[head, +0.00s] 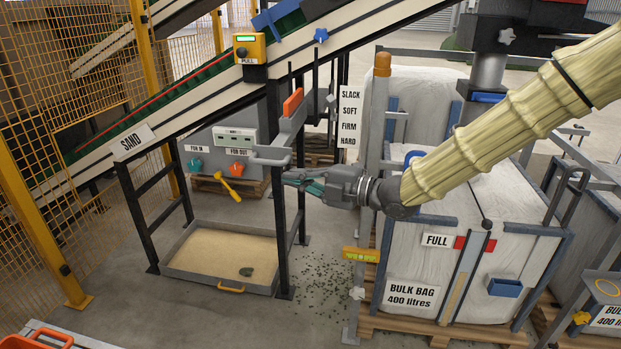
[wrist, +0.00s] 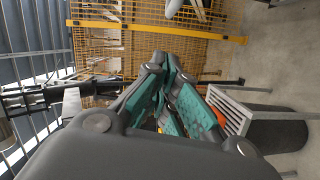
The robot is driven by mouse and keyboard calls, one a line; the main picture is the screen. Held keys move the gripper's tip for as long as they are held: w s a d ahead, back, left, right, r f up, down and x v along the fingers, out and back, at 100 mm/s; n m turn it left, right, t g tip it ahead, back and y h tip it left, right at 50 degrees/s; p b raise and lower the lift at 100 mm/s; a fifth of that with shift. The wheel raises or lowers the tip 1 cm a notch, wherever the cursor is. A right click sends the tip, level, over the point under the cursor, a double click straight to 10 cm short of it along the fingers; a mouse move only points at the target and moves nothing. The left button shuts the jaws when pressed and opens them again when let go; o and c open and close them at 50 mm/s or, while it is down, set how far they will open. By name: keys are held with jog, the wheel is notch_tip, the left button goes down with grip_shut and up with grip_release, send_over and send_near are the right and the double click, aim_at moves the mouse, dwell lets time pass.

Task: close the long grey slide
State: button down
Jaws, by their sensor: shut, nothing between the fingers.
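A long grey slide (head: 292,126) sits under the inclined conveyor in the head view. An orange block is on top of it and a grey loop handle (head: 268,158) is at its near-left end. I cannot tell how far the slide stands out. My gripper (head: 288,178) is just below and to the right of the handle, with its teal-padded fingers pointing left; contact cannot be made out. The fingers are shut and empty. In the wrist view the gripper (wrist: 165,95) fills the middle, with a grey slatted part (wrist: 230,112) to its right that may be the slide.
A sand tray (head: 175,262) lies on the floor between black posts. White bulk bags (head: 465,190) stand right, below my arm. A sign post (head: 350,115) and yellow mesh fence (head: 75,100) flank the area.

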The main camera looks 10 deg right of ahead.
jog(key=w+a+f+p, duration=0.1)
jog(key=w+a, duration=0.1)
jog(key=w, duration=0.4)
jog(key=shift+a+p, duration=0.35)
jog(key=shift+p, duration=0.05)
jog(key=shift+w, duration=0.1)
